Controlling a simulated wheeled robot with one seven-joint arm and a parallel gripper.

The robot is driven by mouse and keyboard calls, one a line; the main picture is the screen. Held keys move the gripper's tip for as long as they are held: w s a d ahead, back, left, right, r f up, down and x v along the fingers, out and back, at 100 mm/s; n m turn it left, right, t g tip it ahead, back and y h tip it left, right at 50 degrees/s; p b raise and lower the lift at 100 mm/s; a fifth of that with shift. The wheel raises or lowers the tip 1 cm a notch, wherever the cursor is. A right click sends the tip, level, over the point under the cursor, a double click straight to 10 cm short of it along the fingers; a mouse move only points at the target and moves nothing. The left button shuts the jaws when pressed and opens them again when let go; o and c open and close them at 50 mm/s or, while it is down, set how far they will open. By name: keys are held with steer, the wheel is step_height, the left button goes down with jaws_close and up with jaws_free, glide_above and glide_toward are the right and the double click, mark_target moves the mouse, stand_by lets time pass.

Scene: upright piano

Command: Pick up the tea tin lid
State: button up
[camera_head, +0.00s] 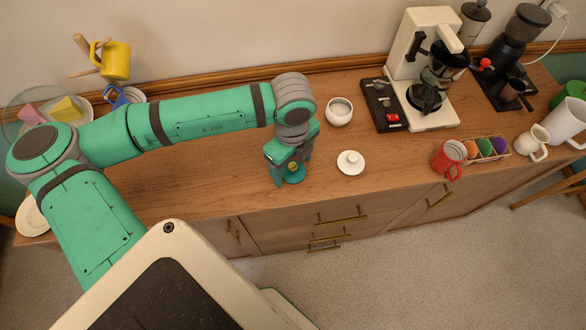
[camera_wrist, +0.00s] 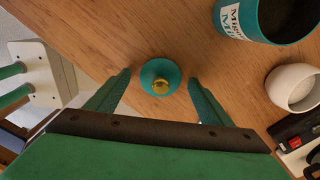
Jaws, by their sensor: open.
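The tea tin lid (camera_wrist: 159,76) is a small teal disc with a gold knob. It lies on the wooden counter and sits between my open fingers in the wrist view, with a gap on each side. In the head view the lid (camera_head: 294,174) shows partly below my gripper (camera_head: 290,176), which points down over it near the counter's front edge. In the wrist view my gripper (camera_wrist: 159,88) is open and empty. An open teal tin (camera_wrist: 268,20) with a white label stands beyond the lid at upper right; in the head view my arm hides it.
A white sugar bowl (camera_head: 339,112) and its white lid (camera_head: 351,162) stand to the right. A red mug (camera_head: 449,157), coffee machine (camera_head: 421,70) and black-and-red switch panel (camera_head: 382,104) are farther right. The counter (camera_head: 215,190) is clear left of my gripper.

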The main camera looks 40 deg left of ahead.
steer(key=shift+w+f, duration=0.1)
steer(key=shift+f, duration=0.25)
steer(key=shift+c, duration=0.3)
steer(key=c, duration=1)
